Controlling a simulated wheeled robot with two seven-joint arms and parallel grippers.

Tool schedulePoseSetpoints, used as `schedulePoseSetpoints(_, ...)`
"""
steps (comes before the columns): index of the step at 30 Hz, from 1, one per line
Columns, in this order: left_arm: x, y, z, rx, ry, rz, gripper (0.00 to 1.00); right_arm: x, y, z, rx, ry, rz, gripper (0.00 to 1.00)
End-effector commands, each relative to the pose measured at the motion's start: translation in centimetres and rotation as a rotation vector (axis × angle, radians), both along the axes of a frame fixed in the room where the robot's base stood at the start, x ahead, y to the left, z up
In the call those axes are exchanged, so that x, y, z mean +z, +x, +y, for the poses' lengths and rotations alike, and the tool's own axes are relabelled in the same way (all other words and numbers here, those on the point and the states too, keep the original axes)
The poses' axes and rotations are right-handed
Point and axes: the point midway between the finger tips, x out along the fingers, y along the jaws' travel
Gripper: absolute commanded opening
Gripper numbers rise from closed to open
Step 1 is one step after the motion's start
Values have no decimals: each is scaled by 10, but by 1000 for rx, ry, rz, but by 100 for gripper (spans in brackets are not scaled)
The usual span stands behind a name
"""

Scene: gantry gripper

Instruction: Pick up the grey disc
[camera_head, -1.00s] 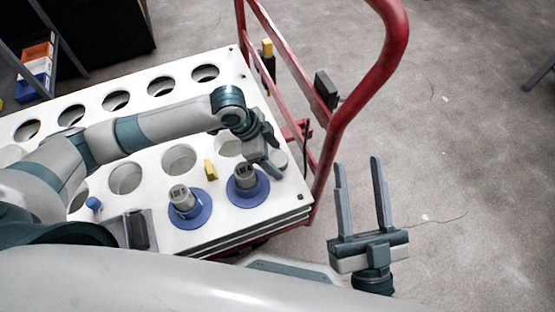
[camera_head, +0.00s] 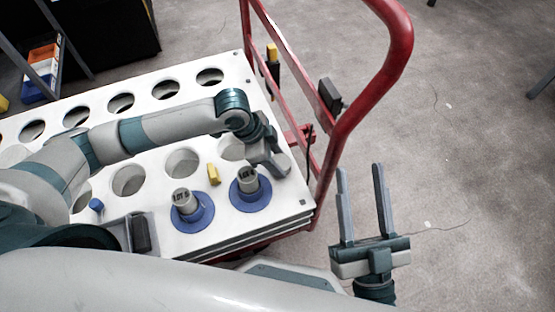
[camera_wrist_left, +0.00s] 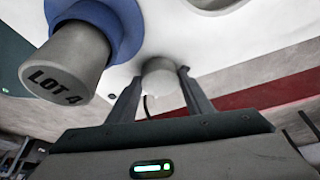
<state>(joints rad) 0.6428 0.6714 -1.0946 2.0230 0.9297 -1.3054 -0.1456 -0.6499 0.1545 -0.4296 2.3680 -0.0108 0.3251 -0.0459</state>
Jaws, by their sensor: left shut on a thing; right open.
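The grey disc (camera_head: 284,164) is at the right end of the white table top, beside the blue-based LOT 4 peg. My left gripper (camera_head: 275,167) reaches down over it and is shut on it. In the left wrist view the disc (camera_wrist_left: 161,82) is a pale round shape between the two fingertips. I cannot tell whether it still touches the table top. My right gripper (camera_head: 361,170) is open and empty, pointing up over the floor right of the cart.
The LOT 4 peg (camera_head: 248,182) stands close to the left gripper, with another labelled peg (camera_head: 183,198) left of it. A small yellow block (camera_head: 213,175) and blue piece (camera_head: 96,205) lie nearby. The white top (camera_head: 225,226) has several round holes. A red rail (camera_head: 362,108) rises at right.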

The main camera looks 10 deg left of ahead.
Motion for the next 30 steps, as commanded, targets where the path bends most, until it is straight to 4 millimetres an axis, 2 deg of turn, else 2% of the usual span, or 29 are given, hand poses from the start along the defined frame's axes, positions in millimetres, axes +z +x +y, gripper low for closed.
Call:
schedulePoseSetpoints(8, 29, 1, 0, -1, -1, -4, 19, -24, 17, -1, -2, -57, 146, 43)
schedulePoseSetpoints(21, 83, 1, 0, 0, -2, -1, 19, -81, 32, -8, 6, -160, 447, 43)
schedulePoseSetpoints(30, 96, 1, 0, 0, -1, -1, 19, -97, 32, -10, 9, -183, 521, 43)
